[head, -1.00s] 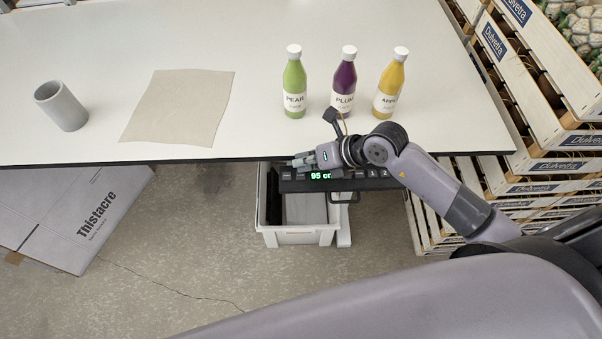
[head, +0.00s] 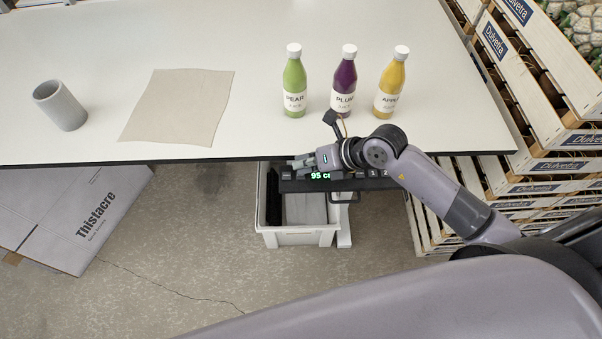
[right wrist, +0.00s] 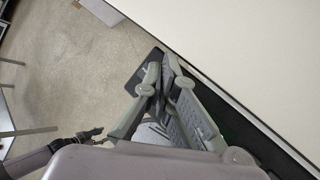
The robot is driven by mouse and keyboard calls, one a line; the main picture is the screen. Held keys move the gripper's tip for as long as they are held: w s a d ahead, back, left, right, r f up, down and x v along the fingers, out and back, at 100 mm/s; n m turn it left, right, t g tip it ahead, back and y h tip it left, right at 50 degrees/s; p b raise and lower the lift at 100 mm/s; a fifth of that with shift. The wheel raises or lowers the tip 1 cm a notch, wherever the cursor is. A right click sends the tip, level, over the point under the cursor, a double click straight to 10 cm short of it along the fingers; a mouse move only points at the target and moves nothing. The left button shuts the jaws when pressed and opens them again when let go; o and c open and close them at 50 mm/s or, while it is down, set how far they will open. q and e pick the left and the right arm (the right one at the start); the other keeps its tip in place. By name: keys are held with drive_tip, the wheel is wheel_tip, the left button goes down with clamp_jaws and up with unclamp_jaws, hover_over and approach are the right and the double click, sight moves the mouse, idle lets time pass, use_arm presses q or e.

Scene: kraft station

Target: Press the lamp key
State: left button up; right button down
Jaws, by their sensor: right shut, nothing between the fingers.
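The dark control panel (head: 345,184) hangs under the table's front edge. Its green display (head: 319,176) reads 95 with the rest covered by my arm. Small keys sit at both ends; 1 and 2 can be read at the right, but the left-end key (head: 286,176) label is too small to read. I cannot tell which is the lamp key. My right gripper (head: 298,163) is shut and empty, pointing left above the panel's left part and hiding some of its top. In the right wrist view, its fingers meet near the dark panel end (right wrist: 138,80); contact is unclear.
The white table (head: 250,50) overhangs close behind the gripper. Pear (head: 294,85), plum (head: 344,85) and apple (head: 391,85) bottles stand on it, with a grey cup (head: 60,106) and brown sheet (head: 180,107) left. A white bin (head: 298,238) stands below the panel.

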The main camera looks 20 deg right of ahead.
drive_tip(key=shift+f, duration=0.4)
drive_tip(key=shift+r, duration=0.1)
drive_tip(key=shift+r+p, duration=0.6)
drive_tip(key=shift+r, duration=0.2)
wheel_tip(320, 180, up, 6)
drive_tip(key=p, duration=0.5)
idle(0.4)
